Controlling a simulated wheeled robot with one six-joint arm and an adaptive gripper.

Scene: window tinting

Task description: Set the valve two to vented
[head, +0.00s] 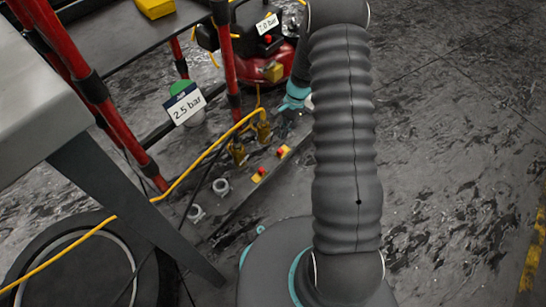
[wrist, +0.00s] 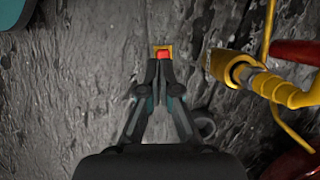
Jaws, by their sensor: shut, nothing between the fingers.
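In the head view, two small valves with red tops on yellow bases stand on the floor strip, one nearer (head: 258,175) and one farther (head: 283,151). No label tells which is valve two, and their settings are too small to read. My gripper (wrist: 163,66) is shut and empty in the wrist view. Its fingertips point at a red top on a yellow base (wrist: 163,49), overlapping its lower edge. I cannot tell whether they touch. In the head view my arm hides much of the gripper.
A brass fitting with a yellow hose (wrist: 239,71) lies right of my fingertips in the wrist view. The head view shows brass fittings (head: 237,153), pale rings (head: 221,187), a "2.5 bar" card (head: 185,104) and a red compressor (head: 272,66). Floor at right is clear.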

